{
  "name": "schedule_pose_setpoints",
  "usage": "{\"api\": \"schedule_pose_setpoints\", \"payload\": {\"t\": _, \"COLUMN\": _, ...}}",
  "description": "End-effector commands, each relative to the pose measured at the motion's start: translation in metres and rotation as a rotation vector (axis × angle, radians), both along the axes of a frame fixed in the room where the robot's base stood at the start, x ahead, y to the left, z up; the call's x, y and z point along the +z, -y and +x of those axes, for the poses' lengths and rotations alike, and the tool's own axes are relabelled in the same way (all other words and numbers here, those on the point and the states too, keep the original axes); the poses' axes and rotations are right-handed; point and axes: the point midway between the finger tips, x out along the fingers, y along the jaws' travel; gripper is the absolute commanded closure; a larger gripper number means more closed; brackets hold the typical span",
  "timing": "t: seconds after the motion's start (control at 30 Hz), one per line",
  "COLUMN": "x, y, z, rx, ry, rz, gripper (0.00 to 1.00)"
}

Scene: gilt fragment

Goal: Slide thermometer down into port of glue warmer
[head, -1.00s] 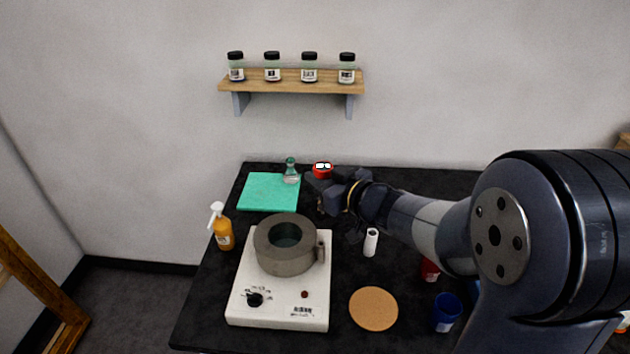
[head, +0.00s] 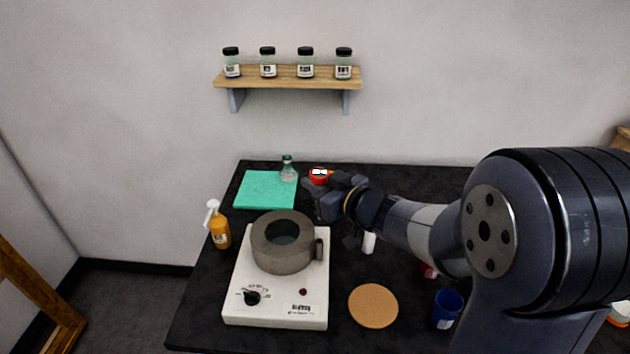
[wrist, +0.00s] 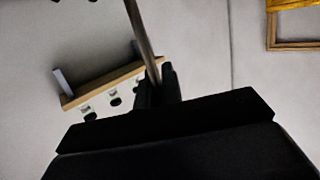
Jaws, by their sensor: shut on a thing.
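The glue warmer is a white hotplate base (head: 277,290) with a thick grey ring-shaped pot (head: 283,243) on it. A small grey tube, its port (head: 319,250), stands at the pot's right side. My gripper (head: 327,194) is behind and to the right of the pot, apart from it. The thermometer's red head with a white display (head: 319,174) shows at the gripper. In the wrist view a thin metal stem (wrist: 142,38) runs up from the closed jaws (wrist: 157,87). The stem cannot be made out in the head view.
An orange spray bottle (head: 219,226) stands left of the warmer. A cork disc (head: 373,305), a blue cup (head: 447,308) and a white cylinder (head: 369,242) are to the right. A wall shelf (head: 290,82) holds several jars.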

Motion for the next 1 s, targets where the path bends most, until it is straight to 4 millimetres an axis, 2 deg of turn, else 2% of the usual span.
{"api": "schedule_pose_setpoints", "payload": {"t": 0.03, "x": -0.01, "y": 0.0, "z": 0.0, "rx": 0.0, "ry": -0.001, "rz": 0.001, "gripper": 1.0}}
{"api": "schedule_pose_setpoints", "payload": {"t": 0.1, "x": -0.016, "y": 0.0, "z": 0.0, "rx": 0.0, "ry": -0.001, "rz": 0.001, "gripper": 1.0}}
{"api": "schedule_pose_setpoints", "payload": {"t": 0.3, "x": -0.026, "y": 0.0, "z": 0.001, "rx": 0.0, "ry": 0.001, "rz": 0.002, "gripper": 1.0}}
{"api": "schedule_pose_setpoints", "payload": {"t": 1.0, "x": -0.025, "y": 0.0, "z": 0.001, "rx": 0.0, "ry": 0.0, "rz": 0.001, "gripper": 1.0}}
